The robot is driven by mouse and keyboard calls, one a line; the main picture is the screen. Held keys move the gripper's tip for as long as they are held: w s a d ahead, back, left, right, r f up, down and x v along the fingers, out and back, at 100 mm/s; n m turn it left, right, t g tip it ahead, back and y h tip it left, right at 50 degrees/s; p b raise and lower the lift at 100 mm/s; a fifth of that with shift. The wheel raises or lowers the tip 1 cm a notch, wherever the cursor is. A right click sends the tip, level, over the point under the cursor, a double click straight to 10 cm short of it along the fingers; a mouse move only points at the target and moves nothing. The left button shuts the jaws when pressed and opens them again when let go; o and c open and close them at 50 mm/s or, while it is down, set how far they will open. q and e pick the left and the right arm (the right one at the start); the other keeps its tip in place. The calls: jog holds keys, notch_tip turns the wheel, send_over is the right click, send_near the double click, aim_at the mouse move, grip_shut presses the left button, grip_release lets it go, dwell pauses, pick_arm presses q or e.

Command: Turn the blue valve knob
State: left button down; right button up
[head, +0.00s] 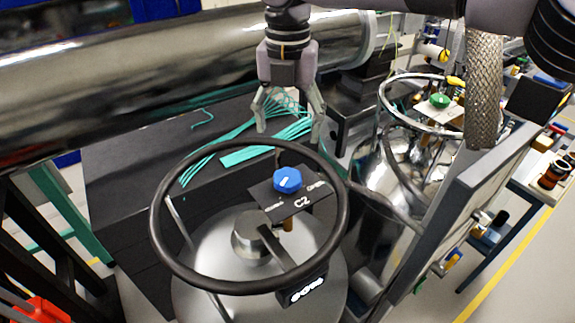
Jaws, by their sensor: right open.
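The blue valve knob (288,180) sits on a black plate marked C2 (300,202), inside the ring of a dark handwheel (161,257). A white mark shows on the knob's top. My right gripper (289,128) hangs fingers down, above and behind the knob in the picture. Its fingers are spread, with nothing between them, and it appears apart from the knob. My left gripper is not in the picture.
A large shiny pipe (150,75) crosses the back left. Teal cables (265,150) lie on a black surface behind the wheel. At right stand a second wheel (388,108) with a green knob (439,101), a braided hose (483,90) and a grey panel (470,190).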

aim_at(288, 177)
jog(key=f+p, duration=0.4)
jog(key=f, duration=0.7)
jog(key=shift+w, duration=0.2)
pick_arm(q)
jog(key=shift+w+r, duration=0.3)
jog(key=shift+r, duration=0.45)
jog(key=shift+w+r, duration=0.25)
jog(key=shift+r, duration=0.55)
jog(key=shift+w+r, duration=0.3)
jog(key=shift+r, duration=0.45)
pick_arm(e)
jog(key=shift+f, duration=0.6)
jog(key=c, duration=1.2)
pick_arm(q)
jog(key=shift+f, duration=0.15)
pick_arm(e)
jog(key=shift+o, duration=0.2)
